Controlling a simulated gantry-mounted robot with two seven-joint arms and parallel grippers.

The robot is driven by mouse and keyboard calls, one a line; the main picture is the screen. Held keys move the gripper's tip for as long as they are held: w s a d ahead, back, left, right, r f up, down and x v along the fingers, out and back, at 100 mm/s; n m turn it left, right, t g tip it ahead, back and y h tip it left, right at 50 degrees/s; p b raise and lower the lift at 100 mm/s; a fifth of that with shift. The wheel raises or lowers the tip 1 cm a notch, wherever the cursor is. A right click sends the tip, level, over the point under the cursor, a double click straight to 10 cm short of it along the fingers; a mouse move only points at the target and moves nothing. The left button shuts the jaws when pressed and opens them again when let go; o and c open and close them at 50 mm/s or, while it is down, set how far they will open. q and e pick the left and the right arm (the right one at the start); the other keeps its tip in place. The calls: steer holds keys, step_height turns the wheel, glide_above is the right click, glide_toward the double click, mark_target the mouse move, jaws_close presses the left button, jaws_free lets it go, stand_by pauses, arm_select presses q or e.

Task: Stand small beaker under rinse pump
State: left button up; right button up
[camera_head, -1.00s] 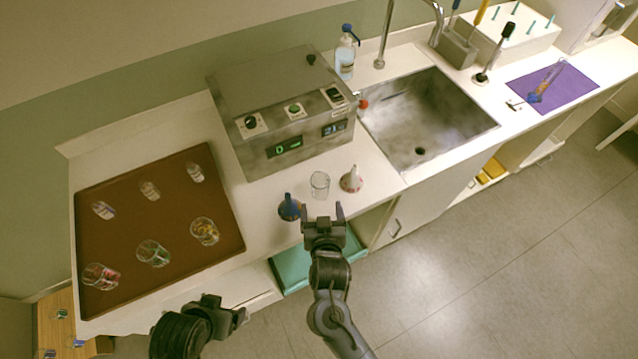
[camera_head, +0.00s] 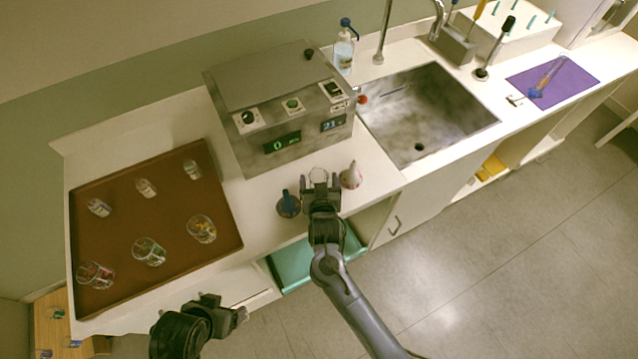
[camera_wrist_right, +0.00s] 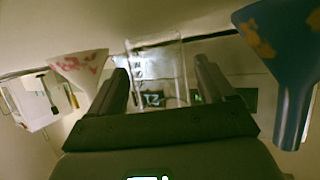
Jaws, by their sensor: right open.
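A small clear glass beaker (camera_head: 318,174) stands on the white counter in front of the grey metal device. My right gripper (camera_head: 320,184) is open, its fingers at either side of the beaker. In the right wrist view the clear beaker (camera_wrist_right: 158,66) shows between and beyond the two open fingers (camera_wrist_right: 164,76); I cannot tell whether they touch it. A clear bottle with a blue pump top (camera_head: 343,52) stands behind the device, beside the sink; I cannot tell whether it is the rinse pump. My left gripper (camera_head: 227,308) is open and empty near the counter's front edge.
A dark blue funnel (camera_head: 288,206) stands close left of the right gripper and a white-and-red funnel (camera_head: 351,176) close right. The metal device (camera_head: 285,120) stands behind. A brown tray (camera_head: 165,215) with several glasses lies left. The sink (camera_head: 425,115) is right.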

steer(key=c, duration=1.1)
steer(key=shift+o, duration=0.2)
